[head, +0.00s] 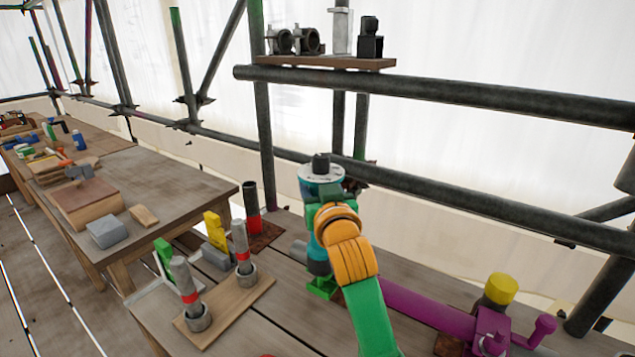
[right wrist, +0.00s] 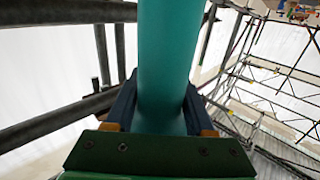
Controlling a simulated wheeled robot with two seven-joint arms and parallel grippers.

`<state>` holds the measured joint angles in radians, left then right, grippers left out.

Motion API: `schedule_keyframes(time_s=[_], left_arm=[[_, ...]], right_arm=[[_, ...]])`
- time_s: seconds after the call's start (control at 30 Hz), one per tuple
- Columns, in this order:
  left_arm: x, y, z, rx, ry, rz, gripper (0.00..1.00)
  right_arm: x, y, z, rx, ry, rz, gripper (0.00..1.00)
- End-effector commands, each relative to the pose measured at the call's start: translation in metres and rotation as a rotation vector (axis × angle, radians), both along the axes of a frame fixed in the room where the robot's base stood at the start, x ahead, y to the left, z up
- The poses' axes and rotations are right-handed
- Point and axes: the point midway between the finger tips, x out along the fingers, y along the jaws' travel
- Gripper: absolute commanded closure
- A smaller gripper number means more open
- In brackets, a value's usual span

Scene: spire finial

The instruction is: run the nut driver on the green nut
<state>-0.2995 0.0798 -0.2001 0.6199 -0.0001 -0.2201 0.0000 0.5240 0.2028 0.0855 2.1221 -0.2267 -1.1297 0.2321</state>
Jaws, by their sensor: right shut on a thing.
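A teal upright cylinder (head: 318,256) stands over the bench, with a pale disc (head: 321,173) and a dark stub on top. My right gripper (head: 326,196) is shut on it near the top. In the right wrist view the teal cylinder (right wrist: 164,60) runs between the two dark fingers of the right gripper (right wrist: 163,105). A small green part (head: 321,288) is at the cylinder's foot; I cannot tell whether it is the green nut. I cannot tell whether the teal cylinder is the nut driver. My right arm hides part of it. My left gripper is not in view.
Two red-banded grey rods stand in grey cups on a wooden board (head: 232,312). A dark red-banded cylinder (head: 252,206) and yellow block (head: 215,230) stand behind. A purple arm (head: 425,309) and yellow-capped post (head: 501,288) are right. Scaffold rails (head: 450,92) cross behind.

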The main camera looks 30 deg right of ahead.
Motion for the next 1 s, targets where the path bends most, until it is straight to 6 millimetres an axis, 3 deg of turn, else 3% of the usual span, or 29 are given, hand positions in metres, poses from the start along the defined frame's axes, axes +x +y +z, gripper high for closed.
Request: schedule_keyframes(time_s=[1.0], left_arm=[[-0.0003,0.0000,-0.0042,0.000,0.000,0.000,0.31]], right_arm=[[0.0002,-0.0002,-0.0080,0.001,0.006,-0.001,1.00]])
